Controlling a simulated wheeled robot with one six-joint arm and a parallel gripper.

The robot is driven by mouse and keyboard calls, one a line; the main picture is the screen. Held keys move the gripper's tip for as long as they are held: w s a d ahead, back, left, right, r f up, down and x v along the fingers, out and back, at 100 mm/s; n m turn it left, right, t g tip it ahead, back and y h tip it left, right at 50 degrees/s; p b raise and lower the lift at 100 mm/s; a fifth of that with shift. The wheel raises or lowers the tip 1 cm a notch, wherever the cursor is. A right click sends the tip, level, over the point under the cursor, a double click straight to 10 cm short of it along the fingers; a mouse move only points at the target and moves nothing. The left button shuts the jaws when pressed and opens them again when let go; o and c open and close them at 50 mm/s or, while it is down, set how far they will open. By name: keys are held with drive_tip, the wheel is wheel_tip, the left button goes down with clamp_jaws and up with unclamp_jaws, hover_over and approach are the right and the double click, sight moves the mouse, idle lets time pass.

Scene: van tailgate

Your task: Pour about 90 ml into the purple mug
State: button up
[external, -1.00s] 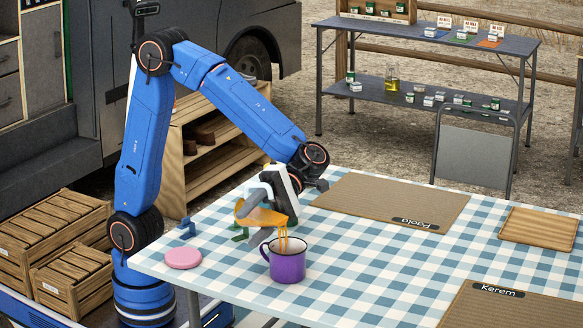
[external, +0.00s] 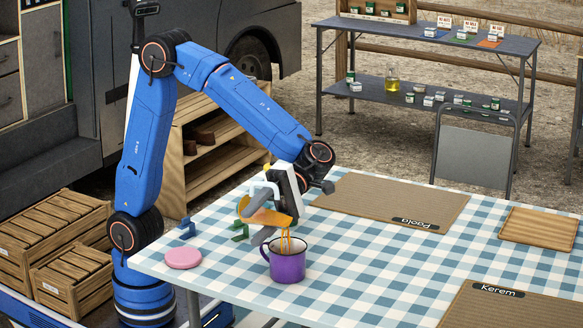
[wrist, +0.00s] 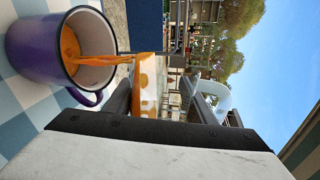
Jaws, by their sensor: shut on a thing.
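The purple mug (external: 287,266) stands upright on the checked table; in the wrist view the mug (wrist: 33,48) shows its pale inside and handle. My gripper (external: 266,231) is shut on a clear container (external: 252,208) holding orange liquid, tilted above the mug at its upper left. Orange streams run from the container's lip into the mug. In the wrist view the container (wrist: 147,82) sits between the dark fingers, and the stream lands inside the mug with orange on its inner wall. The liquid level in the mug cannot be read clearly.
A pink disc (external: 183,258) lies left of the mug. Small blue (external: 187,228) and green (external: 240,232) pieces are near the table's left edge. Placemats marked Paola (external: 385,200) and Kerem (external: 500,311) and a wooden board (external: 538,229) lie to the right. Checked cloth right of the mug is clear.

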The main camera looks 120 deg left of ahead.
drive_tip(key=shift+s+a+f+m+t, duration=0.1)
drive_tip(key=shift+s+f+m+t, duration=0.1)
drive_tip(key=shift+s+m, duration=0.3)
drive_tip(key=shift+s+f+m+t, duration=0.1)
drive_tip(key=shift+s+f+m, duration=0.15)
drive_tip(key=shift+s, duration=0.3)
drive_tip(key=shift+w+f+m, duration=0.1)
drive_tip(key=shift+f+m, duration=0.05)
drive_tip(key=shift+m, duration=0.2)
drive_tip(key=shift+f+m, duration=0.2)
drive_tip(key=shift+m, duration=0.2)
drive_tip(key=shift+s+r+m+t, duration=0.2)
drive_tip(key=shift+r+m+t, duration=0.2)
drive_tip(key=shift+m, duration=0.2)
drive_tip(key=shift+f+m+t+h, duration=0.3)
drive_tip(key=shift+f+m+h, duration=0.1)
drive_tip(key=shift+m, duration=0.5)
drive_tip(key=shift+s+r+m, duration=0.2)
drive_tip(key=shift+r+m, duration=0.05)
drive_tip(key=shift+m, duration=0.15)
